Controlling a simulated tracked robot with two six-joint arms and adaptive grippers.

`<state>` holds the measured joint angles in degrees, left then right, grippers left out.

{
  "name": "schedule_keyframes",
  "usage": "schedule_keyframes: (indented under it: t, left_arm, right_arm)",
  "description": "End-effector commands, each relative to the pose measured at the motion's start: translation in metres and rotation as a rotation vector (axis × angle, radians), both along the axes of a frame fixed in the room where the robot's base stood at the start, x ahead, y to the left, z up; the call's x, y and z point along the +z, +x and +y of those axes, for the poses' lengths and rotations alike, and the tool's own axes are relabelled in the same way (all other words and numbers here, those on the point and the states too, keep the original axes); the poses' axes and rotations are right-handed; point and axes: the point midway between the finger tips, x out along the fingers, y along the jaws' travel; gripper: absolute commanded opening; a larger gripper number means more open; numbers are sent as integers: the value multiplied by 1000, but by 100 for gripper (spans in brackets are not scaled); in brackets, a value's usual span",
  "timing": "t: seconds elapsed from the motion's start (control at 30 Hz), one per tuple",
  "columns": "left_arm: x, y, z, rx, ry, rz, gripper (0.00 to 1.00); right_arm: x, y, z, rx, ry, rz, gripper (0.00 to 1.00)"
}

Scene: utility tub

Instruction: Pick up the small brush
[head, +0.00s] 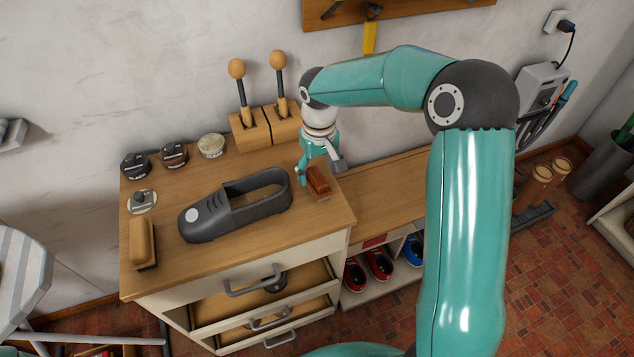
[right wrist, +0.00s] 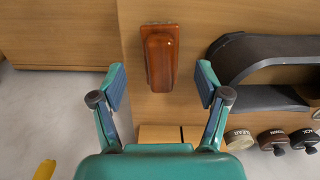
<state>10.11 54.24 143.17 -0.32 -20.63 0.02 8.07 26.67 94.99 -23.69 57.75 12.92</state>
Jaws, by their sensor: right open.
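The small brush (head: 318,181) has a reddish-brown wooden back and lies near the right end of the wooden cabinet top (head: 240,265). In the right wrist view the small brush (right wrist: 160,60) lies ahead of the fingertips, roughly centred between their lines. My right gripper (head: 321,172) is low over the cabinet top beside the brush. The right wrist view shows my right gripper (right wrist: 161,86) open and empty, with its two fingers wide apart. My left gripper does not show.
A dark grey shoe-shaped holder (head: 205,222) lies left of the brush. A larger brush (head: 143,240) lies at the left edge. Several round tins, including a cream one (head: 211,146), and wooden blocks with ball-topped shoe trees (head: 248,132) stand at the back. A lower bench (head: 385,195) adjoins on the right.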

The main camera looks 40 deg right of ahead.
Motion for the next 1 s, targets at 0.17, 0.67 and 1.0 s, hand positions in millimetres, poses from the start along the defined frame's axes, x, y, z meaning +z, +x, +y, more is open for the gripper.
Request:
schedule_keyframes:
  t: [0.17,0.67,1.0]
  left_arm:
    - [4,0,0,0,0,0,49]
    - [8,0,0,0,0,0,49]
    - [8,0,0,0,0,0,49]
  right_arm:
    - [-14,1,0,0,1,3,75]
    - [-53,3,0,-1,0,0,75]
    - [-52,3,0,-1,0,0,27]
